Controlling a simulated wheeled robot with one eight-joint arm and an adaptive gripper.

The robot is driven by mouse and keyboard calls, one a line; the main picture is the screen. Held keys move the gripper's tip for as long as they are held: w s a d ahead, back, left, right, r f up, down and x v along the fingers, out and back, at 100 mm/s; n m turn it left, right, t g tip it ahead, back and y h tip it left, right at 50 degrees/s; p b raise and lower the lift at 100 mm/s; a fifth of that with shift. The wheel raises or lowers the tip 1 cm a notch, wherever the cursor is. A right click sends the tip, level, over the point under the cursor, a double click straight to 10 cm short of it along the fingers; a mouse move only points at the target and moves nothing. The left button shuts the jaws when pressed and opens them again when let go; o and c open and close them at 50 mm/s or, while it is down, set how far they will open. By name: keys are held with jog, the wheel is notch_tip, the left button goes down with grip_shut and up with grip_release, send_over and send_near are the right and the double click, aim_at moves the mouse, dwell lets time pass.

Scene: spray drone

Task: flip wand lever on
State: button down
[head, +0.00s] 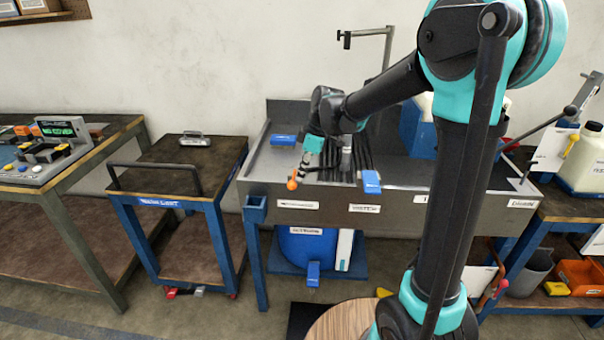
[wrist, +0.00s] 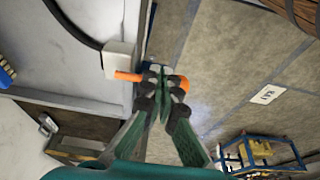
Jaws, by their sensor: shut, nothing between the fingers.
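The wand lever (wrist: 128,76) is an orange bar sticking out of a pale block (wrist: 118,60) with a black hose. In the head view its orange end (head: 292,184) shows at the front edge of the sink. My gripper (wrist: 158,72) is shut and empty, its fingertips over the middle of the lever in the wrist view. Orange shows on both sides of the fingers. I cannot tell whether they touch it. In the head view my gripper (head: 304,164) is just above the orange end, and the rest of the wand is hard to make out.
The grey sink bench (head: 400,208) has blue items on its rim and a blue drum (head: 305,245) below. A blue cart (head: 180,200) stands to its left, and a bench with a white jug (head: 582,160) to its right. The floor before the cart is mostly clear.

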jog(key=shift+s+a+m+t, duration=0.25)
jog(key=shift+a+m, duration=0.3)
jog(key=shift+m, duration=0.55)
jog(key=shift+a+m+t, duration=0.35)
jog(key=shift+a+m, duration=0.25)
jog(key=shift+m, duration=0.4)
jog(key=w+a+m+h, duration=0.1)
jog(key=m, duration=0.2)
jog(key=a+m+t, duration=0.1)
jog(key=a+m, duration=0.1)
jog(key=m, duration=0.2)
jog(key=w+a+m+t+h, duration=0.1)
jog(key=a+m, duration=0.1)
jog(key=m, duration=0.1)
jog(key=shift+w+a+m+h, duration=0.1)
jog(key=shift+w+m+h, duration=0.2)
jog(key=shift+w+m, duration=0.1)
jog(key=shift+w+a, duration=0.15)
dwell(0.6)
